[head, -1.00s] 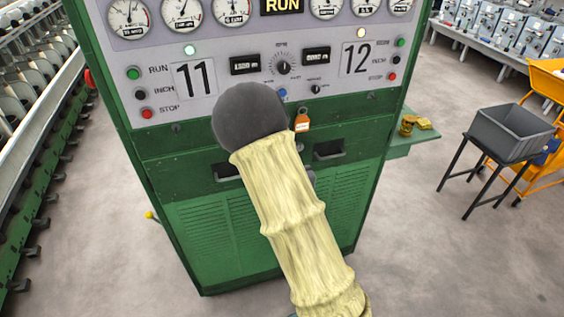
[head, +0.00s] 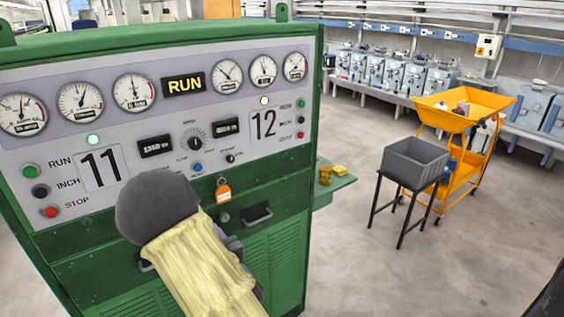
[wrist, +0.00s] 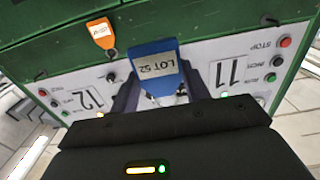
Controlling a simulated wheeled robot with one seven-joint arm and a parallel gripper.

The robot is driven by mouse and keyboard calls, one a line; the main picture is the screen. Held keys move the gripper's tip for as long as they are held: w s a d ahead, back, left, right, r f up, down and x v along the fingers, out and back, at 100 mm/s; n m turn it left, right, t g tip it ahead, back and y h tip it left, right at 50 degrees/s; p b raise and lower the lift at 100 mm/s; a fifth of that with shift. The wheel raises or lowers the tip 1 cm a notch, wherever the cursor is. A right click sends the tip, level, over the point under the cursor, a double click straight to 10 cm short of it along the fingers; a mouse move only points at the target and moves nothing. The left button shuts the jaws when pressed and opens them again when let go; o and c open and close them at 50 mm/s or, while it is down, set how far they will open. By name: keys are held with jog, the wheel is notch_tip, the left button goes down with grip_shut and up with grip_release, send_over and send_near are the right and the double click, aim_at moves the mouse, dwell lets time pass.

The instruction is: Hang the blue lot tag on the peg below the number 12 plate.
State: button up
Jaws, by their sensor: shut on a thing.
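The blue lot tag (wrist: 152,62), marked LOT 52, is between the fingers of my gripper (wrist: 160,92) in the wrist view, which shows the panel upside down. My gripper is shut on it, in front of the green machine. In the head view my arm hides the tag and the fingers. The number 12 plate (head: 264,123) is on the right of the panel; it also shows in the wrist view (wrist: 90,97). I cannot make out a bare peg below it. An orange tag (head: 223,190) hangs lower, left of the 12 plate; the wrist view shows it too (wrist: 102,34).
The number 11 plate (head: 101,168) is on the panel's left. Buttons, dials and a knob (head: 194,139) stand out from the panel. A green side shelf (head: 335,185) holds yellow items. A grey bin (head: 415,162) on a stand and an orange cart (head: 462,112) stand to the right, with open floor around.

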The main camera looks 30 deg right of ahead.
notch_tip(320, 180, down, 30)
jog(key=s+a+b, duration=0.1)
jog(key=b, duration=0.4)
jog(key=shift+a+r+h+b, duration=0.2)
jog(key=shift+h+b, duration=0.1)
jog(key=shift+b, duration=0.05)
